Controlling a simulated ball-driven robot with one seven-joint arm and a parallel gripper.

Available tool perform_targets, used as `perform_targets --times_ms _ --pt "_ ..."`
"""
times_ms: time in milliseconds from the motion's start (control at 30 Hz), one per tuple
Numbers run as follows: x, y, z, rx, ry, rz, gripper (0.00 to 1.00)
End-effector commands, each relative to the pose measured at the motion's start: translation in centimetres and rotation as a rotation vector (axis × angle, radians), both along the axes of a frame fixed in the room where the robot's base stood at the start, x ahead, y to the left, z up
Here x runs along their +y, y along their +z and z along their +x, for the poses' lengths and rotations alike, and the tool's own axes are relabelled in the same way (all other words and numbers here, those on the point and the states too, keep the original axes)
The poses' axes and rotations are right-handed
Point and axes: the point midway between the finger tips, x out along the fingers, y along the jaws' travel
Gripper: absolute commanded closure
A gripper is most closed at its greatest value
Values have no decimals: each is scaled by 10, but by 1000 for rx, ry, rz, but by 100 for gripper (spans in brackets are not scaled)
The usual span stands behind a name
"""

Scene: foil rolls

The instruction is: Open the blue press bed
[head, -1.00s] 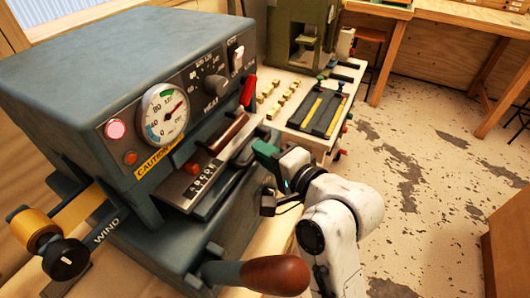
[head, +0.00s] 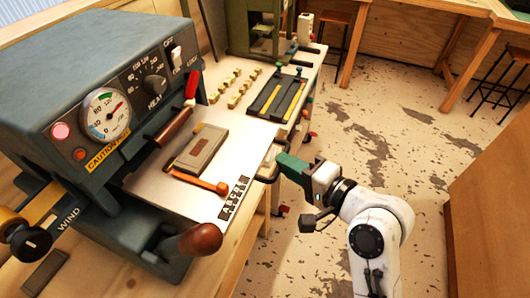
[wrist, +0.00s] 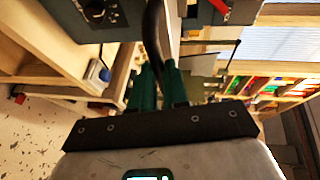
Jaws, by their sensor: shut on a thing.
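The blue press (head: 85,75) stands at the left of the head view. Its silver bed (head: 228,150) is slid well out of the front, with a row of letters on a dark strip (head: 235,198) at its outer corner. My gripper (head: 278,162) is at the bed's outer edge, its green fingers shut on the dark handle (head: 266,175) there. In the wrist view the green fingers (wrist: 157,88) close around a dark curved bar (wrist: 153,45), the handle. The finger ends are partly hidden in the head view.
A grey-brown block (head: 200,150) and an orange-ended tool (head: 205,183) lie on the bed. A wooden-knobbed lever (head: 200,239) sticks out near the bed's front edge. A bench with a black tray (head: 282,97) stands behind.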

Motion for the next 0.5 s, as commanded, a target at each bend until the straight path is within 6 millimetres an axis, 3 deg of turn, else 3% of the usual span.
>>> perform_targets --times_ms 200,500 --pt "-24 -1 -9 4 0 -1 100" --pt "-32 -2 -12 3 2 -1 100"
